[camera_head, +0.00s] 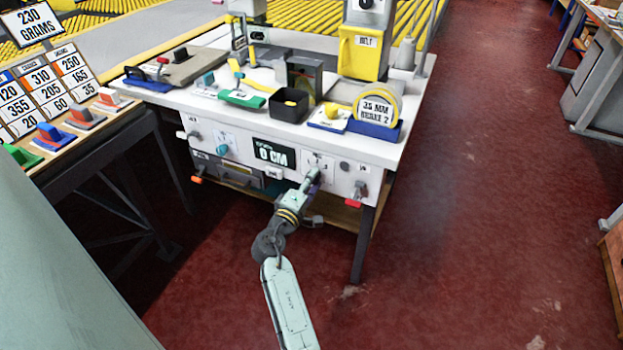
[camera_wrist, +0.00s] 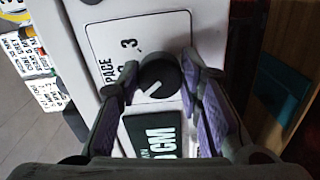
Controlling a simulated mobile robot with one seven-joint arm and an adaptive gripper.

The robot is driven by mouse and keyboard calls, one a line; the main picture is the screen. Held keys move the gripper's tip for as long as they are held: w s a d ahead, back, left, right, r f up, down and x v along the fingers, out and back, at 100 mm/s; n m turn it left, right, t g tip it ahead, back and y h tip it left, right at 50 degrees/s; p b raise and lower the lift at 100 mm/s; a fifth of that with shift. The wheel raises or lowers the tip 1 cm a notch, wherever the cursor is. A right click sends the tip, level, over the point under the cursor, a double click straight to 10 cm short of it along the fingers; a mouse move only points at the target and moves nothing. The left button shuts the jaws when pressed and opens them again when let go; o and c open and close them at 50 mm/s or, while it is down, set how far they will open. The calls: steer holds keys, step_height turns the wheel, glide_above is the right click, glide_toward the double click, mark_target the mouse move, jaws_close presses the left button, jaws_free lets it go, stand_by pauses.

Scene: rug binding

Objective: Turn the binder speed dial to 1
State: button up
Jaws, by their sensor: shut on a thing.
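The binder (camera_head: 350,160) is a white workbench machine with a control panel on its front. My gripper (camera_head: 313,176) is at the right half of that panel, below and right of the dark "0 CM" display (camera_head: 273,154). In the wrist view, my gripper (camera_wrist: 158,70) has its purple-padded fingers on either side of a round black dial (camera_wrist: 158,76) and is shut on it. The dial has a short white pointer mark. The white label beside it (camera_wrist: 115,52) reads "PACE", with a "3" visible; other numbers are hidden or cut off. In the head view my gripper covers the dial.
A teal knob (camera_head: 222,149) is at the panel's left, and a red-handled lever (camera_head: 355,200) at its right. A drawer (camera_head: 240,176) lies below. The tabletop holds a black box (camera_head: 289,106) and a tape roll (camera_head: 378,108). Red floor (camera_head: 480,230) is clear at right.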

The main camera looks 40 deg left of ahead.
steer(key=shift+n, duration=0.7)
steer(key=o, duration=1.2)
steer(key=shift+c, duration=0.2)
steer(key=v, duration=1.2)
